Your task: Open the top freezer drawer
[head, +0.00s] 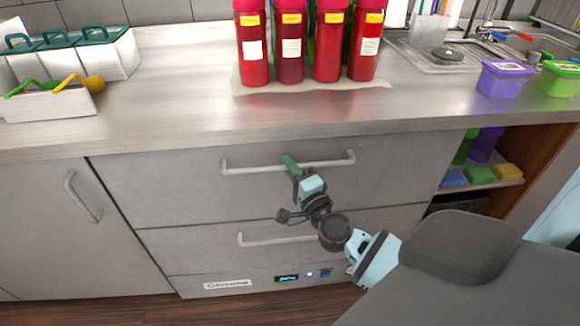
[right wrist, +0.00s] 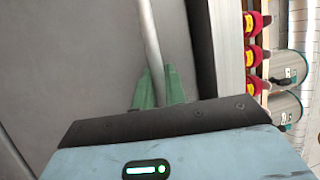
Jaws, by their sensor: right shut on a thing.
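The top freezer drawer (head: 180,189) is a grey front under the steel counter, with a long pale bar handle (head: 240,167). The drawer front looks flush with the cabinet. My right gripper (head: 289,160) has its green fingers at the middle of this handle, and it is shut on the bar. In the right wrist view the handle (right wrist: 151,40) runs down between the two green fingertips (right wrist: 159,82). My left gripper is not in view.
A lower drawer with its own handle (head: 262,240) sits below, above a control panel (head: 287,278). Several red bottles (head: 290,45) stand on the counter (head: 180,110). A cabinet door (head: 60,220) is at left. An open shelf (head: 480,184) with coloured items is at right.

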